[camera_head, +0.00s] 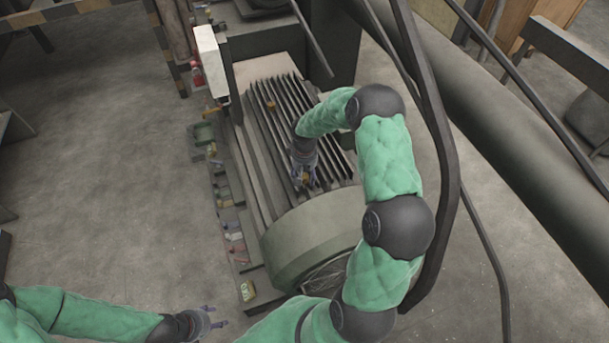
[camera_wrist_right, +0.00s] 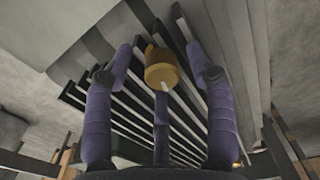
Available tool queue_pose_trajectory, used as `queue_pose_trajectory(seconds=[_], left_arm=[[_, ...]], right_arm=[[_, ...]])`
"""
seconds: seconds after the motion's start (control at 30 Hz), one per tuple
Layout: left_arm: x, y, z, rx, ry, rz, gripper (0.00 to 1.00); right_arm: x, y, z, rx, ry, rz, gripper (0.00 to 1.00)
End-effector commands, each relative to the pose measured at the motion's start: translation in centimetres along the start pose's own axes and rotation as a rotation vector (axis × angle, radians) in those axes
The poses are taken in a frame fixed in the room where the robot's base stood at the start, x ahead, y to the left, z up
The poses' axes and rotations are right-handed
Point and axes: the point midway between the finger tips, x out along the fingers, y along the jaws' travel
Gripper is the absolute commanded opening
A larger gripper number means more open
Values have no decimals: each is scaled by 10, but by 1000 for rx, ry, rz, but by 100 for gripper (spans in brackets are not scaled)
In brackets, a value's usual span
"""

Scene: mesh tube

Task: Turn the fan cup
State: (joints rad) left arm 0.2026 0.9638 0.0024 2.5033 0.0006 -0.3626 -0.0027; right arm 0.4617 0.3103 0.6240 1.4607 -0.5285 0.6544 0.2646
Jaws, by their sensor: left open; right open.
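A large finned motor housing (camera_head: 290,120) lies in the middle of the head view, with a round grey-green end cover (camera_head: 312,238) at its near end. A small yellow-brown cup-shaped piece (camera_wrist_right: 161,68) shows between the fingers in the right wrist view; I cannot tell whether it is the fan cup. My right gripper (camera_head: 303,178) is over the fins. It is open in the right wrist view (camera_wrist_right: 160,75), with its fingers around the piece and no clear grip. My left gripper (camera_head: 214,317) is open and empty over the floor at bottom left.
A small orange-brown piece (camera_head: 270,106) sits on the fins farther back. Several small items lie along the housing's left side, including a yellow-green one (camera_head: 248,291). A thick dark pipe (camera_head: 530,150) runs along the right. The concrete floor (camera_head: 110,150) at left is clear.

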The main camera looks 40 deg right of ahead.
Motion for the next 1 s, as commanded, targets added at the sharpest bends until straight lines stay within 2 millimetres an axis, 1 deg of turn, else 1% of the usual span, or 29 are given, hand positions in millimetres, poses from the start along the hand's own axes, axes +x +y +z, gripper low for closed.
queue_pose_trajectory(seconds=[0.07, 0.1, 0.17, 0.2, 0.27, 0.3, 0.5, 0.77, 1.0], left_arm=[[0, 0, 0, 0, 0, 0, 53], [0, 0, 0, 0, 0, 0, 53], [0, 0, 0, 0, 0, 0, 53], [0, 0, 0, 0, 0, 0, 53], [0, 0, 0, 0, 0, 0, 53], [0, 0, 0, 0, 0, 0, 53], [0, 0, 0, 0, 0, 0, 53], [0, 0, 0, 0, 0, 0, 53], [0, 0, 0, 0, 0, 0, 53]], right_arm=[[0, 0, 0, 0, 0, 0, 56], [0, 0, 0, 0, 0, 0, 50], [0, 0, 0, 0, 0, 0, 33], [0, 0, 0, 0, 0, 0, 22], [0, 0, 0, 0, -1, 0, 5], [0, 0, 0, 0, -1, 0, 0], [0, 0, 2, -10, -5, 0, 0], [1, 0, 3, -121, -9, -1, 0], [2, 0, 4, -127, -12, -1, 0]])
